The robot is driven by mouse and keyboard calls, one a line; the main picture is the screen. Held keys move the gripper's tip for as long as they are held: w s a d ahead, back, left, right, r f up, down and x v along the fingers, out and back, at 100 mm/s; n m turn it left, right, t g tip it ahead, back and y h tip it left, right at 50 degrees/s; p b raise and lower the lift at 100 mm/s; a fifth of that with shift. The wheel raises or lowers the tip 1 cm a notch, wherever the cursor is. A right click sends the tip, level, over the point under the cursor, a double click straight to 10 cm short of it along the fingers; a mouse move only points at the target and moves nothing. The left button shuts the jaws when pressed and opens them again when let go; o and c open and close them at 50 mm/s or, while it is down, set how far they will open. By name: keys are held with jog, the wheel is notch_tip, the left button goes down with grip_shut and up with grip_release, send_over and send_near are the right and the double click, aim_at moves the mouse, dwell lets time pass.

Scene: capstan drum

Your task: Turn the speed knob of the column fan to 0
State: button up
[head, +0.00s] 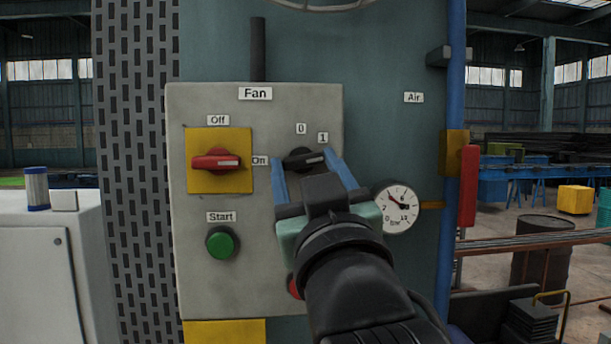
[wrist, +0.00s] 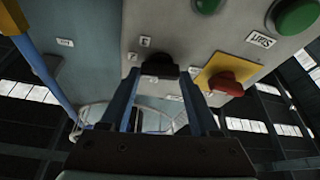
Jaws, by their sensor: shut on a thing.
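The fan's speed knob (head: 303,160) is black with a pale pointer line, on a grey panel (head: 200,285) labelled "Fan". The line points right and slightly up, below the 1 label. Labels 0 (head: 300,128) and 1 (head: 322,138) show above it. In the wrist view, upside down, the knob (wrist: 160,67) sits between the fingertips, with a label that looks like 3 (wrist: 145,42) nearby. My gripper (head: 305,157) has its blue fingers on both sides of the knob and is shut on it. The right finger hides part of the dial.
A red Off/On switch (head: 216,161) on a yellow plate is left of the knob, with a green Start button (head: 222,243) below it. A red button (head: 294,286) is partly hidden by my gripper. A pressure gauge (head: 397,207) is close on the right.

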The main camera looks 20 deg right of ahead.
jog(key=n+y+b, duration=0.1)
jog(key=n, duration=0.1)
jog(key=n+y+b, duration=0.1)
jog(key=n, duration=0.2)
jog(key=shift+d+f+y, duration=0.15)
jog(key=shift+d+y, duration=0.05)
jog(key=shift+y, duration=0.2)
jog(key=n+y+b, duration=0.1)
jog(key=n, duration=0.2)
jog(key=n+g+y+b, duration=0.1)
jog(key=n, duration=0.2)
jog(key=shift+d+y, duration=0.1)
jog(key=shift+y, duration=0.2)
jog(key=n, duration=0.2)
jog(key=n+g+b, duration=0.1)
jog(key=n, duration=0.1)
jog(key=shift+r+g+y, duration=0.3)
jog(key=shift+r+y, duration=0.05)
jog(key=shift+y, duration=0.05)
jog(key=shift+r+n+g, duration=0.2)
jog(key=shift+n+g, duration=0.4)
jog(key=shift+n, duration=1.4)
jog(key=o, duration=1.1)
jog(key=shift+o, duration=1.3)
jog(key=shift+w+d, duration=0.1)
jog(key=shift+d, duration=0.05)
jog(key=shift+f, duration=0.1)
jog(key=shift+a, duration=0.2)
